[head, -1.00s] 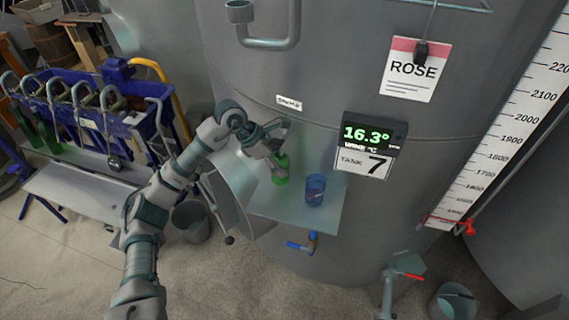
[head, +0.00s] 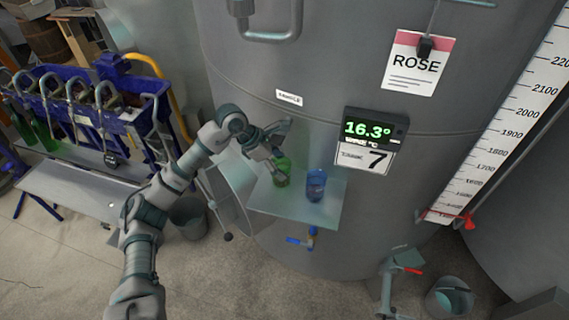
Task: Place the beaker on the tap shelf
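The tap shelf (head: 298,205) is a pale, see-through plate on the front of the grey tank. A green see-through beaker (head: 284,178) is at its left part and seems to stand on it, upright. A blue see-through beaker (head: 316,186) stands upright to its right, apart from it. My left gripper (head: 274,166) reaches in from the left with its fingers at the green beaker, partly covering it. I cannot tell whether the fingers grip it or are slightly open beside it. My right gripper is not in view.
A blue-handled tap (head: 302,241) is just below the shelf. A display (head: 374,132) is on the tank, above and right of the shelf. A blue bottling machine (head: 90,110) stands at left, and a grey bucket (head: 188,217) is on the floor.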

